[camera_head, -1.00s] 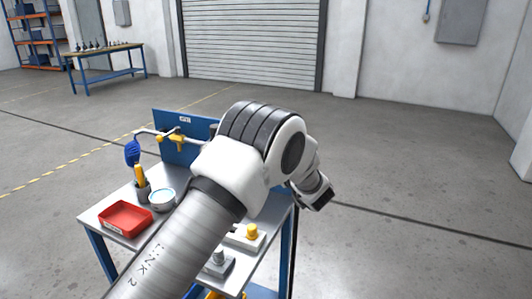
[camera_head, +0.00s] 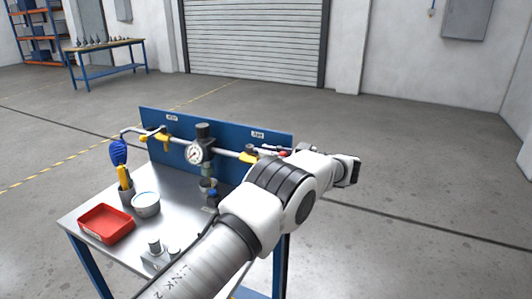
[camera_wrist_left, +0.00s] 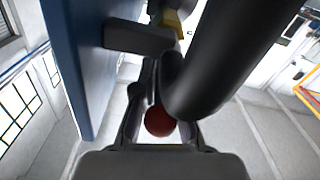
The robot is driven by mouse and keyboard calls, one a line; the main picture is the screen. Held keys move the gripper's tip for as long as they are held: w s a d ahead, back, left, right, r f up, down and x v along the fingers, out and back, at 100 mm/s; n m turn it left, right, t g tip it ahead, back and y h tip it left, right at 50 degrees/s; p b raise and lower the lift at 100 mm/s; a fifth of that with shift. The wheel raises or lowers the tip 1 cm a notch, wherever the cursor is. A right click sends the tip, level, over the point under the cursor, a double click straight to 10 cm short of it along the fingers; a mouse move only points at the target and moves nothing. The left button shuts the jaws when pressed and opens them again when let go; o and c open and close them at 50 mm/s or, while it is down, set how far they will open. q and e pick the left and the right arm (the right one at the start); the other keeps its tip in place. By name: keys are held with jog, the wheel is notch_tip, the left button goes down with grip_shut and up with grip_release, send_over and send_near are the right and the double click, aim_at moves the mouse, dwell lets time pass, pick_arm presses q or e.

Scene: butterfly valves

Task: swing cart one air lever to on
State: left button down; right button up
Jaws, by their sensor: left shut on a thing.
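In the head view a blue panel (camera_head: 222,135) stands at the back of a metal-topped cart (camera_head: 182,207). A pipe with yellow valve parts runs along it. A small red part (camera_head: 283,153) shows near the pipe's right end, beside my left gripper (camera_head: 301,149), which is partly hidden by my arm. In the left wrist view a round red knob (camera_wrist_left: 160,121) sits between the fingers of my left gripper (camera_wrist_left: 160,133), which is shut on it. A yellow part (camera_wrist_left: 174,24) shows beyond it. The lever's exact angle cannot be told. My right gripper is out of view.
A gauge (camera_head: 197,153) stands mid-pipe. A thick dark cylinder (camera_wrist_left: 225,60) crosses close to my fingers. The floor right of the cart is clear.

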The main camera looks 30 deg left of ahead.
pick_arm(q)
jog(key=shift+r, duration=0.15)
jog(key=c, duration=1.2)
grip_release()
jog(key=shift+a, duration=0.1)
jog(key=d, duration=0.7)
jog(key=shift+w+d, duration=0.2)
jog(key=shift+w, duration=0.05)
jog(key=shift+d, duration=0.1)
